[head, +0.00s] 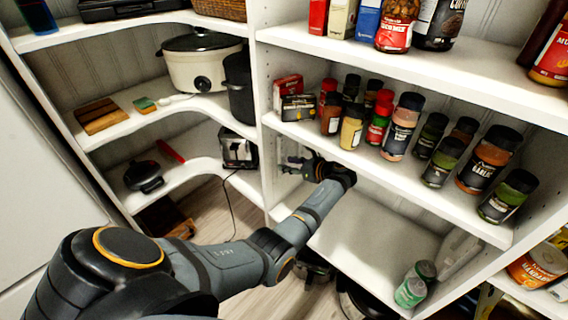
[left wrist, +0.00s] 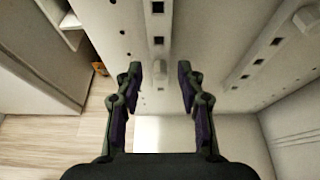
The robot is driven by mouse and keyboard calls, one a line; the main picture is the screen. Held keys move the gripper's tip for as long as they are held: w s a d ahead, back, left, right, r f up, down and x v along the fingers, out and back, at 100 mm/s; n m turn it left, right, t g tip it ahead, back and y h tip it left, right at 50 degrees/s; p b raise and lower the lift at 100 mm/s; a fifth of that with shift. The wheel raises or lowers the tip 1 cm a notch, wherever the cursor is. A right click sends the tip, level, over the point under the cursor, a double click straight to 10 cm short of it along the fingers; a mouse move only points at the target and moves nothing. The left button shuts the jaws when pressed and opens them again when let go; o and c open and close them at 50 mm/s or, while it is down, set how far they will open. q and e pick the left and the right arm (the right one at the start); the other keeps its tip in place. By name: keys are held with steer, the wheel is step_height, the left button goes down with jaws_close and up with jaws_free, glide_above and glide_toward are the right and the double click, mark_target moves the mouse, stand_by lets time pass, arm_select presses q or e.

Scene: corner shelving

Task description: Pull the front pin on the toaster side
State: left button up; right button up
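The toaster (head: 238,148) stands on a left-hand corner shelf, beside the white upright panel (head: 268,150). My left gripper (head: 292,163) is on the right side of this panel, below the spice shelf. In the left wrist view my left gripper (left wrist: 160,86) is open, with nothing between its fingers. Beyond the fingers is a white surface with a column of dark square holes. A small pale block (left wrist: 304,18) juts from a second holed strip at upper right. I cannot tell which detail is the front pin. My right gripper is not in view.
The spice shelf (head: 450,208) with several jars is above my left gripper. A slow cooker (head: 200,65) stands on the shelf above the toaster. A dark cord (head: 230,205) hangs below the toaster.

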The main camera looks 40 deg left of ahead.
arm_select(q)
steer(key=shift+p, duration=0.4)
jaws_close()
steer(key=shift+d, duration=0.15)
stand_by(0.5)
steer(key=shift+s+d+p, duration=0.15)
steer(key=shift+d+p, duration=0.25)
steer(key=shift+d, duration=1.05)
steer(key=shift+s+d+p, duration=0.1)
steer(key=shift+d+p, duration=0.3)
steer(key=shift+d, duration=1)
